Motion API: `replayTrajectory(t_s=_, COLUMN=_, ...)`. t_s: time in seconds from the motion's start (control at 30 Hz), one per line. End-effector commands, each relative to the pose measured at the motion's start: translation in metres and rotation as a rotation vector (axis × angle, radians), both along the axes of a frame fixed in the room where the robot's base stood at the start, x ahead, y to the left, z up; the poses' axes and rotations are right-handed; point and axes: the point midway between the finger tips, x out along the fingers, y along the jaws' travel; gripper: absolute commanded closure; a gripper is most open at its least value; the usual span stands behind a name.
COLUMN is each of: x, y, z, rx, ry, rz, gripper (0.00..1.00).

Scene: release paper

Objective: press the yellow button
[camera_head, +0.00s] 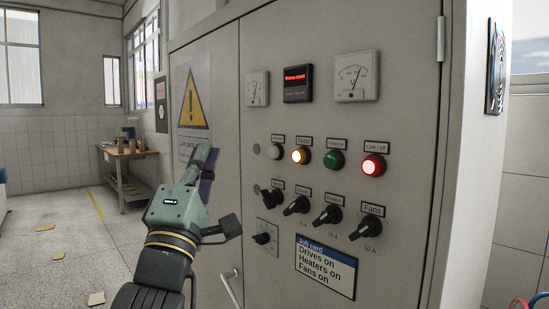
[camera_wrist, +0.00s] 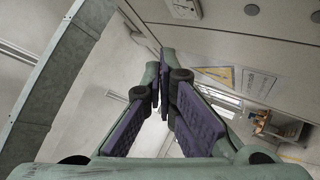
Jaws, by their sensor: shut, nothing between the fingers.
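The yellow button (camera_head: 301,155) is a round, lit push button on the grey cabinet's front panel. It sits in a row between a pale grey button (camera_head: 274,151) and a green button (camera_head: 334,159). My gripper (camera_head: 207,157) is in front of the cabinet, left of the button row and apart from the yellow button. Its purple-padded fingers point upward and are shut with nothing between them. In the wrist view the fingers (camera_wrist: 165,70) converge at the middle. I cannot pick out the yellow button in the wrist view.
A lit red button (camera_head: 373,165) ends the row. Several black rotary knobs, such as the Fans knob (camera_head: 370,226), sit below, with a job card (camera_head: 325,267). Meters and a red display (camera_head: 298,84) are above. A door handle (camera_head: 231,287) protrudes low. A wooden table (camera_head: 128,154) stands behind left.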

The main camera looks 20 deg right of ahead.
Motion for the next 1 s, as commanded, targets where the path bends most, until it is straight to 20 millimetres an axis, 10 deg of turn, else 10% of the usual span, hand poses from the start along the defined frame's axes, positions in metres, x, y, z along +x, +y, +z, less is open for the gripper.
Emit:
replayTrajectory(t_s=0.2, x=0.005, y=-0.057, z=-0.018, rx=-0.040, ry=0.156, rz=-0.201, gripper=1.00)
replayTrajectory(t_s=1.0, x=0.019, y=-0.100, z=-0.022, rx=-0.045, ry=0.175, rz=-0.223, gripper=1.00)
